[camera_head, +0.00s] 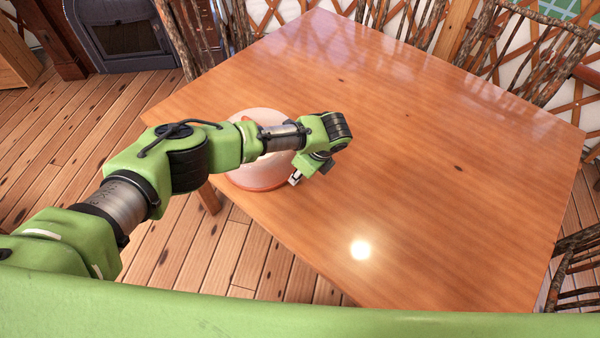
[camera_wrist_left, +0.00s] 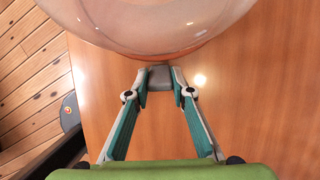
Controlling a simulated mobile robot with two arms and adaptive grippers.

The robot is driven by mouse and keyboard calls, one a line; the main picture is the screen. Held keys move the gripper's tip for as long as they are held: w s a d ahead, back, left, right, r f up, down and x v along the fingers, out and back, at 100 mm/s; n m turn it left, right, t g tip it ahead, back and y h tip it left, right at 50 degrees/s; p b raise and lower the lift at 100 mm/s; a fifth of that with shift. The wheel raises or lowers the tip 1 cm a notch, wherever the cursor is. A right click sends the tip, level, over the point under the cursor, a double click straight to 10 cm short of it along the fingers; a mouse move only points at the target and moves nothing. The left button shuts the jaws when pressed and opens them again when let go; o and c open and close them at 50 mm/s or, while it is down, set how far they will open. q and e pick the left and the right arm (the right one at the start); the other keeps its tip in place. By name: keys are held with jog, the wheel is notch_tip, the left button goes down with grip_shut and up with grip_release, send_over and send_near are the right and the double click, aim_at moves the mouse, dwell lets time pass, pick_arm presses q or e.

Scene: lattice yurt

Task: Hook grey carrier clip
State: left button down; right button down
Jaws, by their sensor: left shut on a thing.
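A round carrier (camera_head: 258,182) with a clear, pale dome and an orange-red base stands on the wooden table near its left edge. My left arm reaches across it and hides part of its top. In the left wrist view the clear dome (camera_wrist_left: 150,22) fills the top of the picture. My left gripper (camera_head: 296,178) is low at the carrier's near right side. In the wrist view its fingertips (camera_wrist_left: 159,80) are shut on the grey clip (camera_wrist_left: 159,73), right at the carrier's rim. I cannot tell whether the clip is hooked. My right gripper is out of view.
The wooden table (camera_head: 430,150) is bare to the right of the carrier. Twig-backed chairs (camera_head: 540,60) stand along its far side, and another (camera_head: 575,270) is at the right edge. A dark stove (camera_head: 125,35) is at the back left, on the plank floor.

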pick_arm(q)
jog(key=shift+w+a+g+h, duration=0.1)
jog(key=shift+a+g+h, duration=0.1)
jog(key=shift+g+h, duration=0.15)
jog(key=c, duration=1.8)
grip_release()
jog(key=shift+r, duration=0.1)
jog(key=shift+o, duration=0.2)
jog(key=v, duration=1.2)
